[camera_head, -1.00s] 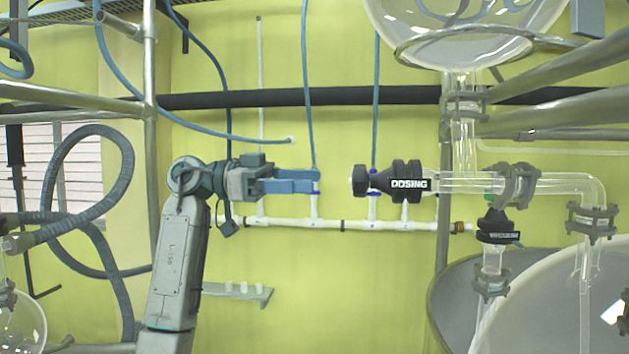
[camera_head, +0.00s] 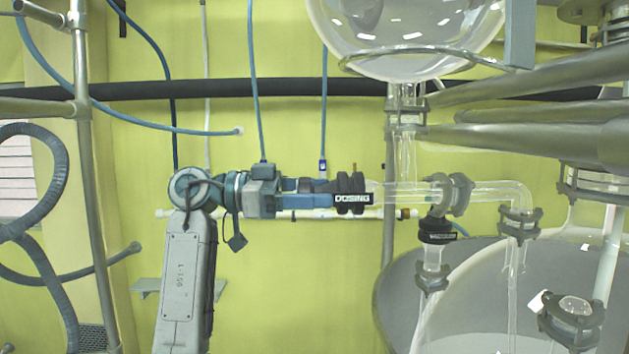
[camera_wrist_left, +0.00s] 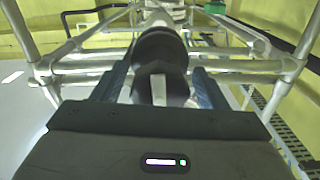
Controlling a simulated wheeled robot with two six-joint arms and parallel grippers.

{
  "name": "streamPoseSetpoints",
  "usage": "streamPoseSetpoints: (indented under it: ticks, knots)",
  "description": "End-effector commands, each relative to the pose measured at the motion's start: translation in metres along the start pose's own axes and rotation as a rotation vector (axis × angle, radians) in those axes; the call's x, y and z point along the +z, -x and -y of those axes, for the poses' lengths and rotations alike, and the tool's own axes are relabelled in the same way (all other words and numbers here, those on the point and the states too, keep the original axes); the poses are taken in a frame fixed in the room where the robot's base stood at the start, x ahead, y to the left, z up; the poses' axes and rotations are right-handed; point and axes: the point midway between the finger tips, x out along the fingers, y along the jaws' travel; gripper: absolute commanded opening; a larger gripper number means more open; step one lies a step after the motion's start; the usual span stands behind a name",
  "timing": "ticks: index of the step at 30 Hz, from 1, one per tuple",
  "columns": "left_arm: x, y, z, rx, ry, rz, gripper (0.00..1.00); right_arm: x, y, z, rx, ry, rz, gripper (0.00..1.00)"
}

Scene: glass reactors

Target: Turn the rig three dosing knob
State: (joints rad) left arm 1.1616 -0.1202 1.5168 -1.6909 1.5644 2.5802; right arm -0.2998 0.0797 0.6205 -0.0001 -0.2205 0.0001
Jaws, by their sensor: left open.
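The black dosing valve (camera_head: 351,193), marked DOSING, sits on a horizontal glass pipe in the middle of the head view. Its round black knob (camera_head: 308,186) faces left and is partly hidden by the fingers. My left gripper (camera_head: 305,192) reaches in from the left with its blue fingers at the knob. In the left wrist view the black knob (camera_wrist_left: 160,84) lies between the two open fingers, one on each side. I cannot tell whether the fingers touch it. My right gripper is not in view.
A second black valve (camera_head: 436,231) hangs below the pipe clamp (camera_head: 452,195). A round glass vessel (camera_head: 405,25) is above, and a large vessel (camera_head: 395,290) is below right. A metal post (camera_head: 84,150) stands at the left. Blue hoses hang against the yellow wall.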

Motion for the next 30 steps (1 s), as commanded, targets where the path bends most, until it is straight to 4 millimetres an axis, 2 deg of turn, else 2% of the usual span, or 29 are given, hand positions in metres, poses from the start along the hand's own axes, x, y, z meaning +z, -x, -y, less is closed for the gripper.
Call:
streamPoseSetpoints:
  ticks: [9, 11, 16, 17, 25, 30]
  knots:
    - [0.001, -0.003, 0.000, 0.000, 0.000, 0.000, 0.67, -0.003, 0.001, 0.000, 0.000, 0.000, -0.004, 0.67]
    - [0.001, -0.003, 0.000, 0.000, 0.000, 0.000, 0.57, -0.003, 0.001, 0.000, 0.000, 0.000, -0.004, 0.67]
    - [0.001, -0.003, 0.000, 0.000, 0.000, 0.000, 0.24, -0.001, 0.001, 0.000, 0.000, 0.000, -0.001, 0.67]
    - [0.001, -0.003, 0.000, 0.000, 0.000, 0.000, 0.22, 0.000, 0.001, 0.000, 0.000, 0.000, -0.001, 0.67]
    - [0.001, -0.003, 0.000, 0.000, -0.027, 0.000, 0.22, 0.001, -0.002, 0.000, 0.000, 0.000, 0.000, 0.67]
    - [0.002, -0.003, -0.001, -0.001, -0.102, 0.000, 0.22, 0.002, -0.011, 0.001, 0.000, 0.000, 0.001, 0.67]
